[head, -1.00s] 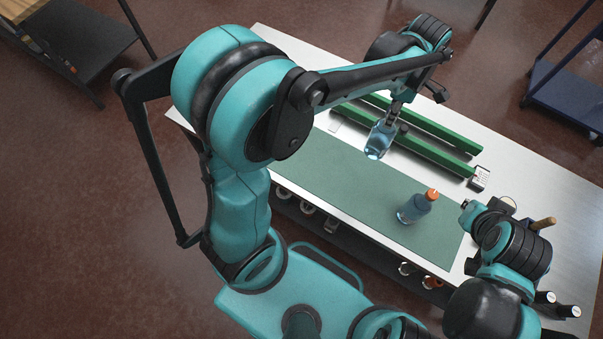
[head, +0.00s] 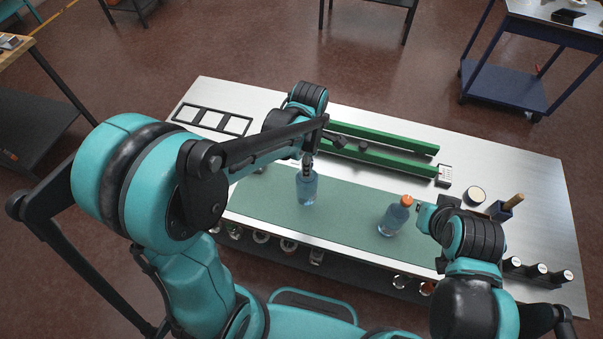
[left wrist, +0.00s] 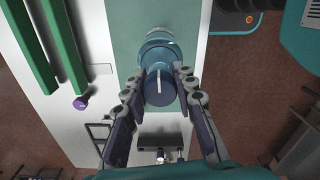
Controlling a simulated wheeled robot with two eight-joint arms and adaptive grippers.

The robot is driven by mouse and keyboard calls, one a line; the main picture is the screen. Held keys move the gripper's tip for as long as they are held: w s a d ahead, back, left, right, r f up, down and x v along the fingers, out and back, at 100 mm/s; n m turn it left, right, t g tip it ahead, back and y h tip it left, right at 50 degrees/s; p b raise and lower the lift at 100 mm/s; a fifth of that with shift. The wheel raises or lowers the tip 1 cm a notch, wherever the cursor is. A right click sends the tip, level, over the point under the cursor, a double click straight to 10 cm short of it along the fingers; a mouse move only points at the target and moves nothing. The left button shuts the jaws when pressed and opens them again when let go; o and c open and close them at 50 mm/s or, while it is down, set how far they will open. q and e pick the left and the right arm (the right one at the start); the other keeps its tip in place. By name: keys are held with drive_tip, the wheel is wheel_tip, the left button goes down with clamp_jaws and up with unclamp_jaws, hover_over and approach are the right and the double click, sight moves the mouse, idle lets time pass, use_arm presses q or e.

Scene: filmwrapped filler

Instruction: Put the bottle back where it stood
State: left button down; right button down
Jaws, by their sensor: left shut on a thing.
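My left gripper (head: 308,163) is shut on a clear blue bottle (head: 307,188), held upright over the green mat (head: 345,208). I cannot tell whether its base touches the mat. In the left wrist view the fingers (left wrist: 166,78) close on the bottle's dark blue cap (left wrist: 159,90), with the blue body (left wrist: 158,52) beyond. A second blue bottle with an orange cap (head: 396,217) stands on the right part of the mat. My right gripper (head: 424,212) is close to its right side; its fingers are too hidden to read.
Green rails (head: 385,150) lie behind the mat on the table (head: 540,190). A black frame with three openings (head: 211,120) lies at the back left.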

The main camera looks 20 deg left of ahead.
sight(307, 182)
use_arm(q)
drive_tip(key=shift+a+f, duration=0.45)
drive_tip(key=shift+a, duration=0.25)
wheel_tip(307, 182, down, 3)
drive_tip(key=shift+s+f, duration=0.1)
drive_tip(key=shift+f, duration=0.45)
drive_tip(key=shift+b, duration=0.35)
drive_tip(key=shift+f, duration=0.15)
drive_tip(key=c, duration=1.2)
unclamp_jaws()
